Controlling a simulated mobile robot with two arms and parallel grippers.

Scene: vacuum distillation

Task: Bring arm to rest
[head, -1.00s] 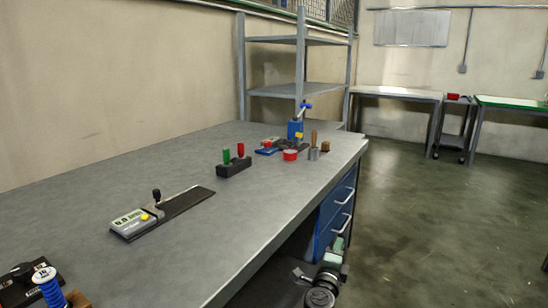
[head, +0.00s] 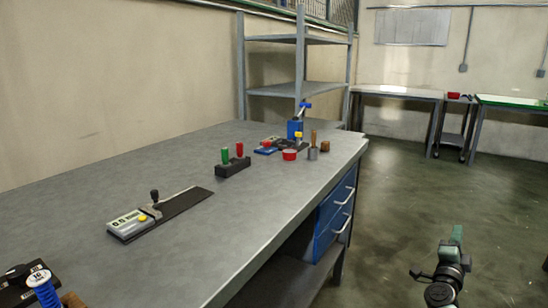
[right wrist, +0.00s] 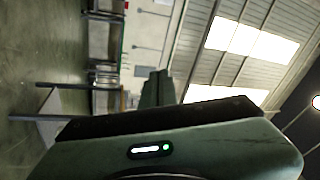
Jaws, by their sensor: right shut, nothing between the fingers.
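My right gripper (head: 457,234) is at the lower right of the head view, over the open floor to the right of the workbench (head: 150,265). Its green-grey fingers point up in the picture and are shut with nothing between them. In the right wrist view the closed fingers (right wrist: 157,88) stand up at the middle, with room and ceiling behind. My left gripper is not in view.
Blue drawers (head: 334,217) face the aisle. The floor (head: 400,200) is clear.

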